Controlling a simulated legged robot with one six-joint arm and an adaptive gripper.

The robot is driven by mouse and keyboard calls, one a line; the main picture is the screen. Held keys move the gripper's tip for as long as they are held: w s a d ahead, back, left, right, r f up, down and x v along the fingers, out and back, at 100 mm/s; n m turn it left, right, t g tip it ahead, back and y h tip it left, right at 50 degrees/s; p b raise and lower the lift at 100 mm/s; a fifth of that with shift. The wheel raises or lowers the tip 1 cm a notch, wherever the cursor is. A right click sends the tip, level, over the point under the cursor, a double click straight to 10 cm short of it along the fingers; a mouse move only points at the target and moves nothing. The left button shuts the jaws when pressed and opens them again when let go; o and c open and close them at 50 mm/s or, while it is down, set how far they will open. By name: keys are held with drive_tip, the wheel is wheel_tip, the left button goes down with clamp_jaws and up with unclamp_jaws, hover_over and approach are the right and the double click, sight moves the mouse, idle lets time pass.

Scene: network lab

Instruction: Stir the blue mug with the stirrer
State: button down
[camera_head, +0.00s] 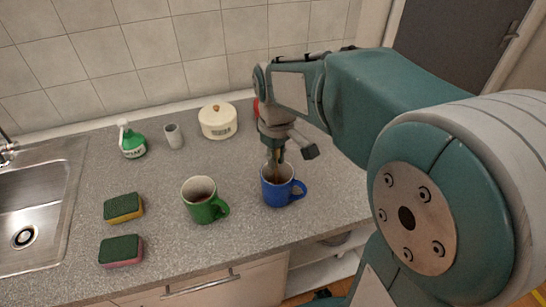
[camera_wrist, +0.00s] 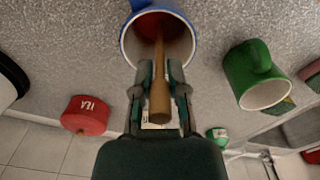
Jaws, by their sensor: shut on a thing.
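The blue mug (camera_head: 278,190) stands upright on the grey counter, handle to the right. It also shows in the wrist view (camera_wrist: 128,40), with dark reddish-brown contents inside. My gripper (camera_head: 274,156) is above the blue mug, pointing down. In the wrist view my gripper (camera_wrist: 160,75) is shut on the stirrer (camera_wrist: 160,100), a brown wooden stick. The stirrer's far end reaches into the mug opening; its tip is hard to make out. I cannot tell whether it touches the mug's wall.
A green mug (camera_head: 202,205) stands just left of the blue mug. Two sponges (camera_head: 123,208), a green-and-white bottle (camera_head: 131,142), a grey cup (camera_head: 174,135) and a cream lidded pot (camera_head: 217,121) stand farther left or behind. A red canister (camera_wrist: 86,115) is behind my arm. A sink (camera_head: 40,205) is far left.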

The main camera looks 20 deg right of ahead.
drive_tip(key=shift+r, duration=0.15)
drive_tip(key=shift+r, duration=4.55)
